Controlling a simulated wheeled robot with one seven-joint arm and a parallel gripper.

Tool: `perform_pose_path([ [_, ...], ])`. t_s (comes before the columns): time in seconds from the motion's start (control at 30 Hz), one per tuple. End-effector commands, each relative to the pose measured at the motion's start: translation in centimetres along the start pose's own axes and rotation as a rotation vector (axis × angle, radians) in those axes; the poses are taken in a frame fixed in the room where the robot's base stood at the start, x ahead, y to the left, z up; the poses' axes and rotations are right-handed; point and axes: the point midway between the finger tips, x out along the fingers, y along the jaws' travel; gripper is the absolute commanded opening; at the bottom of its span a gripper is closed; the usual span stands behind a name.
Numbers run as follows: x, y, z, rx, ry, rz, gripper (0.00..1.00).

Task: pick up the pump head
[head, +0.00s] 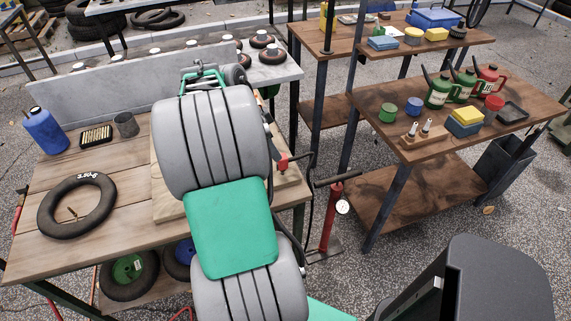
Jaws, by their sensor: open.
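A small red part with a dark end (283,162) sits at the right side of the workbench, beside my arm. A black hose (309,178) curves near it, down toward a red floor pump (331,215) standing right of the bench. The red part looks like the pump head, but it is small and I cannot be sure. The floor pump has a T-handle and a round white gauge (342,207). My grey and green arm reaches over the bench and fills the middle of the view.
The wooden workbench (60,222) holds a black tyre (76,207), blue jug (44,131) and dark cup (126,125). A shelf unit (365,105) with cans and boxes is at right. Grey ground lies between.

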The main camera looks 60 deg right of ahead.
Motion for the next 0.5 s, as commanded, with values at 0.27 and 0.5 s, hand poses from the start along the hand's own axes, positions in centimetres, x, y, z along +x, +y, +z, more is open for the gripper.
perform_pose_path([
  [0.27, 4.0, 0.5, -1.2, 0.07, 0.009, 0.021, 0.53],
  [0.5, 7.9, 0.8, -1.0, 0.068, 0.008, 0.019, 0.53],
])
